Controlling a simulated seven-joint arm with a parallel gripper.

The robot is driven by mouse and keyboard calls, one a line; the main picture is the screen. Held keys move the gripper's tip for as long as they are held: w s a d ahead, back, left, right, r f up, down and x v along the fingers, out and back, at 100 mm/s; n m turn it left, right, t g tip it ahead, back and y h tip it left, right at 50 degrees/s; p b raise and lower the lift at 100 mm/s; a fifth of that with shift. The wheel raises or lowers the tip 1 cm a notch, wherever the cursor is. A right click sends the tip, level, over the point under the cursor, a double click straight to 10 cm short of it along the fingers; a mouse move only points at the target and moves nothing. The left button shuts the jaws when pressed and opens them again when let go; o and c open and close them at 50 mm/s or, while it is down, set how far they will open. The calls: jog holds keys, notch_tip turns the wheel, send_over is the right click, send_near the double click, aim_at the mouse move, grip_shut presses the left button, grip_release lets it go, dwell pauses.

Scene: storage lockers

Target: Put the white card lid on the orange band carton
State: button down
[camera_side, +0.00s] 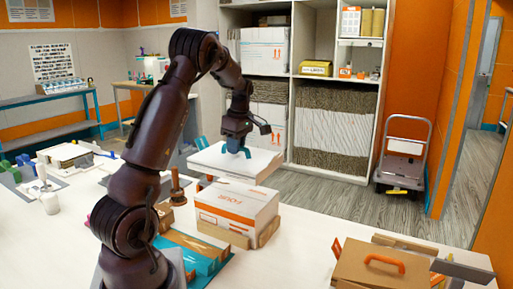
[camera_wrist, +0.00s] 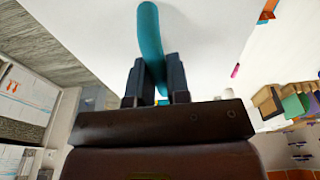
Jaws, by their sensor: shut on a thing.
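The white card lid (camera_side: 234,164) hangs in the air in the side view. My gripper (camera_side: 235,145) is shut on its teal handle (camera_wrist: 152,35). The orange band carton (camera_side: 237,208), white with orange printing, stands on the table below the lid. The lid looks roughly level and covers the rear part of the carton from this side; part of the carton's top shows in front of it. The lid looks apart from the carton, but the exact gap cannot be told. In the wrist view, my fingers (camera_wrist: 156,80) pinch the handle and the white lid (camera_wrist: 85,28) fills the upper middle.
Tan wooden pieces (camera_side: 222,234) edge the carton's base. A brown box with an orange handle (camera_side: 381,264) is at the front right. A teal mat with wooden strips (camera_side: 195,254) lies left of the carton. Lockers (camera_side: 290,95) stand behind; the table right of the carton is fairly clear.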

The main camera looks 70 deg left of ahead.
aim_at(236, 161)
jog(key=shift+f, duration=2.5)
jog(key=shift+f, duration=0.1)
jog(key=shift+f, duration=1.65)
jog(key=shift+f, duration=0.1)
jog(key=shift+f, duration=1.75)
jog(key=c, duration=1)
grip_release()
